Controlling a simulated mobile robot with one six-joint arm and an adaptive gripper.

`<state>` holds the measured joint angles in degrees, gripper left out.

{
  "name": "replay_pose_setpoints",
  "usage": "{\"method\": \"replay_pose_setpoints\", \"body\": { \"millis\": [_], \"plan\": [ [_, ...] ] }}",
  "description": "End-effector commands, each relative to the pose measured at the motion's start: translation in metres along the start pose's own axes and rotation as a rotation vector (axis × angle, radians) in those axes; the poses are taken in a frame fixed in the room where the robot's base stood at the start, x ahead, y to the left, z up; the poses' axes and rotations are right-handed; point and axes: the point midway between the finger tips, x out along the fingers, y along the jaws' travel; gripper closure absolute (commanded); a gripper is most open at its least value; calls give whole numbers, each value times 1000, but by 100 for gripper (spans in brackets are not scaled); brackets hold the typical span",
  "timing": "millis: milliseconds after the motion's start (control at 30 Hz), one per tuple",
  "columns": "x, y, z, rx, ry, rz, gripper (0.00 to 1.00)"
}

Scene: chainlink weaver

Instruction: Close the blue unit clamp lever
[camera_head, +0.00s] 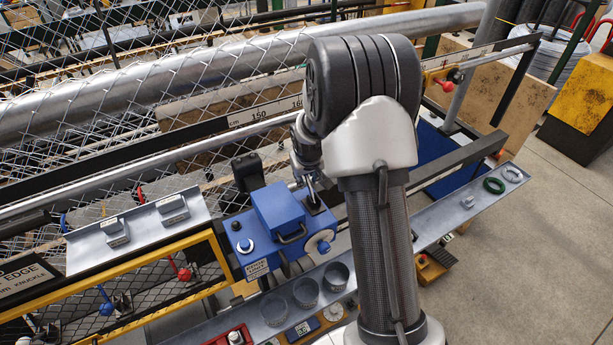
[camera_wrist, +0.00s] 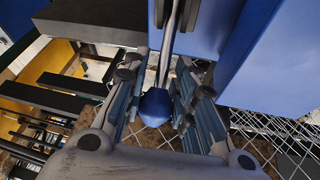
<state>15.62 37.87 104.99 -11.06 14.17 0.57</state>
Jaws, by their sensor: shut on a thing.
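The blue unit (camera_head: 277,222) stands on the rail at the middle of the head view, with a dark handle, a blue knob and a pale handwheel on it. In the wrist view its blue body (camera_wrist: 265,65) fills the upper right. The clamp lever (camera_wrist: 168,55) is a thin metal bar running down from the top, ending in a rounded blue knob (camera_wrist: 156,104). My gripper (camera_wrist: 158,92) is shut on the lever's knob end, one finger on each side. In the head view my gripper (camera_head: 308,185) is at the unit's upper right edge; the knob in it is hidden there.
Chain-link mesh (camera_head: 130,60) and a thick roller (camera_head: 200,75) lie behind the unit. A yellow-edged frame (camera_head: 150,262) with red and blue levers is at the left. Metal cups (camera_head: 305,292) stand on a tray in front. Open floor (camera_head: 530,260) is at the right.

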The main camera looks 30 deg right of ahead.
Motion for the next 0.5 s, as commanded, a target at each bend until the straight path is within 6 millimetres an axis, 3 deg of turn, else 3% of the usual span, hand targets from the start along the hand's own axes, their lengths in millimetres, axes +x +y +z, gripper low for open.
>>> {"method": "replay_pose_setpoints", "body": {
  "millis": [233, 500],
  "plan": [
    [0, 0, 0, 0, 0, 0, 99],
    [0, 0, 0, 0, 0, 0, 100]
  ]
}}
